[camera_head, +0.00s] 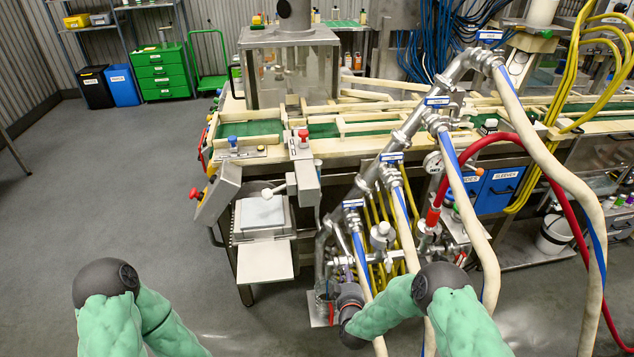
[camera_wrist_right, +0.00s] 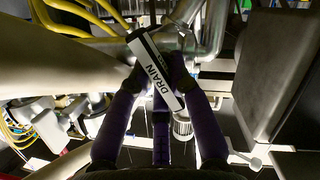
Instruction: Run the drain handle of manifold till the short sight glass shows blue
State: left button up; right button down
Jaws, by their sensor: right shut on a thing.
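The manifold (camera_head: 400,137) is a slanted silver pipe with blue-tagged valves and thick hoses in the head view. My right gripper (camera_wrist_right: 158,84) has its dark fingers closed in the right wrist view. Between and under the fingertips is the drain handle, whose white plate (camera_wrist_right: 154,70) reads DRAIN. In the head view my right arm reaches the manifold's low end, where my wrist covers the handle. My left arm shows at the lower left, but its gripper is out of frame. I cannot make out the short sight glass or its colour.
A conveyor table (camera_head: 270,150) runs behind the manifold. A white-topped box (camera_head: 262,217) with a metal shelf stands left of the manifold. A red hose (camera_head: 520,138) and thick beige hoses hang close to my right arm. The grey floor (camera_head: 120,200) at left is clear.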

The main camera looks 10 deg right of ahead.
jog(key=shift+d+m+y+b, duration=0.1)
jog(key=shift+m+y+b, duration=0.3)
jog(key=shift+m, duration=0.5)
jog(key=shift+d+f+m+y+b, duration=0.1)
jog(key=shift+m+y+b, duration=0.4)
jog(key=shift+m, duration=0.6)
jog(key=shift+m+y, duration=0.3)
jog(key=c, duration=1.1)
grip_release()
jog(key=shift+o, duration=0.2)
